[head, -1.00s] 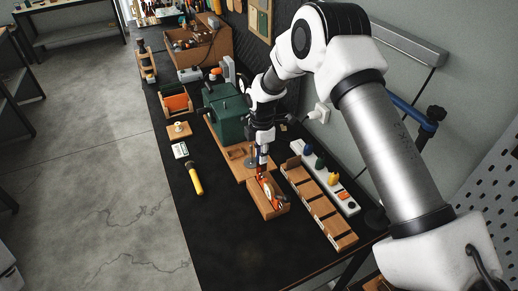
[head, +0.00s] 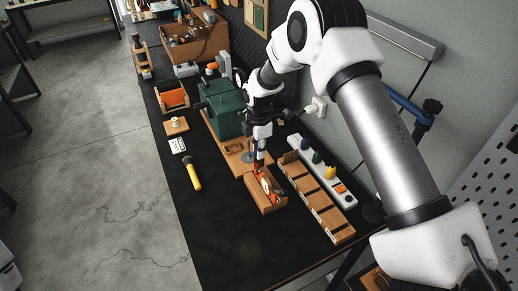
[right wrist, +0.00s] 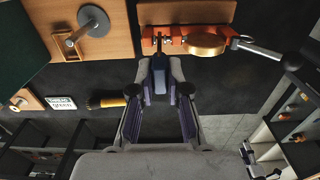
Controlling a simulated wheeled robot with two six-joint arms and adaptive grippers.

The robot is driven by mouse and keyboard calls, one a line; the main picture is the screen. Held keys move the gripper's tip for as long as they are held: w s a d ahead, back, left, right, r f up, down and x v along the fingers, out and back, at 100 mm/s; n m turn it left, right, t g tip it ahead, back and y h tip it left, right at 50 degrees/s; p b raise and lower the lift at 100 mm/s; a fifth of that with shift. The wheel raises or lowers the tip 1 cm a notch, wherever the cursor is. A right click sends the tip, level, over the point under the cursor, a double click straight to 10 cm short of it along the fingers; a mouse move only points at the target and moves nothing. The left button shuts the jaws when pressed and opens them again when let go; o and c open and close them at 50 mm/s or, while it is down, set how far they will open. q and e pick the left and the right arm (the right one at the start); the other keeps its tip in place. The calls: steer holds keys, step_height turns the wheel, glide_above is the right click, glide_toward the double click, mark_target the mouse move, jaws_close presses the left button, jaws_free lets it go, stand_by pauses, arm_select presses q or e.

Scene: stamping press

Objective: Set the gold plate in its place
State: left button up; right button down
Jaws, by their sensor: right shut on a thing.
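In the right wrist view, a round gold plate (right wrist: 205,44) shows with an orange-red piece (right wrist: 172,42) along it. A silver rod with a dark end points right. My right gripper (right wrist: 160,62) is shut, its tips at the left end of the orange-red piece; the exact contact is hard to see. In the head view, my right gripper (head: 258,164) points down at the press end of a small wooden box (head: 268,204), with orange and white parts just below it. The green press (head: 222,112) stands beyond, on a wooden base with a steel disc (right wrist: 93,20). My left gripper is not in view.
A slotted wooden rack (head: 322,211) lies right of the box, beside a white strip (head: 340,193) with coloured pieces. A yellow-handled tool (head: 192,174) lies to the left. An orange-filled bin (head: 172,98) stands farther back. The front of the black bench is clear.

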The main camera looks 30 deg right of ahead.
mark_target(259, 168)
steer(key=shift+f, duration=0.15)
stand_by(0.4)
steer(key=shift+f+b, duration=1.45)
steer(key=shift+f, duration=0.8)
steer(key=c, duration=1.1)
jaws_free()
steer(key=shift+o, duration=0.2)
step_height(259, 168, up, 12)
steer(key=shift+f, duration=0.1)
